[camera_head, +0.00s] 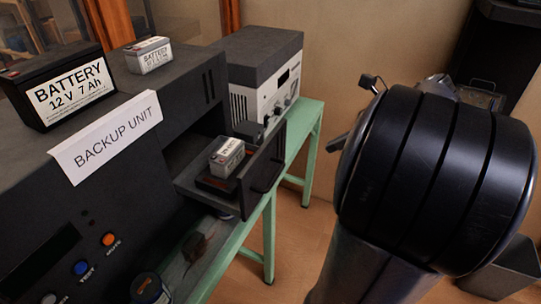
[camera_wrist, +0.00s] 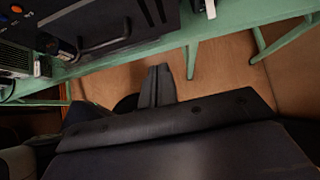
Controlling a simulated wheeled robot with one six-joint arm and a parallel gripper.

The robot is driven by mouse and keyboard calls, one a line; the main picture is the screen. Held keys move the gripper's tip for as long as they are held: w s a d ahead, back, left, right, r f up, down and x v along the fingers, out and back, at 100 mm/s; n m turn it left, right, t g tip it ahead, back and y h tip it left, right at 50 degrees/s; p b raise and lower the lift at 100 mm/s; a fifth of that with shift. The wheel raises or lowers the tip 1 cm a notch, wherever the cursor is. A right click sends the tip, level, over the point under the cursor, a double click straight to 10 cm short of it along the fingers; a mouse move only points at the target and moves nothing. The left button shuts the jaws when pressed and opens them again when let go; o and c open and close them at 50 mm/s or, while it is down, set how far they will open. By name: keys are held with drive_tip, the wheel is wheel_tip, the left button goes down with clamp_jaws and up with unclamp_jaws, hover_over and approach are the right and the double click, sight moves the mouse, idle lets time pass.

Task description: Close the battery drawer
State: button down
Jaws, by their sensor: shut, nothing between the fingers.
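The battery drawer (camera_head: 264,170) sticks out of the right side of the dark backup unit (camera_head: 150,165) in the head view. It is open, with a bar handle on its front. A small grey battery (camera_head: 228,157) sits inside it. In the wrist view a dark front with a bar handle (camera_wrist: 104,42) shows at the upper left, by the green table edge. My gripper (camera_wrist: 158,72) is shut and empty, its fingers over the floor, apart from that handle. In the head view my arm hides most of the gripper, to the right of the drawer.
A large black battery (camera_head: 65,85) and a small battery (camera_head: 148,55) stand on the unit beside a paper label (camera_head: 108,138). A grey-and-white device (camera_head: 265,75) stands behind the drawer on the green table (camera_head: 305,125). Open floor lies between the table and my arm.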

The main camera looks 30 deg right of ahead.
drive_tip(key=w+a+r+x, duration=0.1)
drive_tip(key=r+x, duration=0.1)
drive_tip(key=x, duration=1)
drive_tip(key=shift+w+f, duration=0.25)
drive_tip(key=shift+w, duration=0.3)
drive_tip(key=shift+a, duration=0.15)
drive_tip(key=w+a+p, duration=0.2)
drive_tip(key=w+a, duration=0.1)
drive_tip(key=w, duration=0.2)
drive_tip(key=w+a+p, duration=0.2)
drive_tip(key=w+a, duration=0.2)
drive_tip(key=w, duration=0.1)
drive_tip(key=w+a+p, duration=0.2)
drive_tip(key=w+a, duration=0.2)
drive_tip(key=w, duration=0.1)
drive_tip(key=shift+a, duration=0.25)
drive_tip(key=shift+r, duration=0.15)
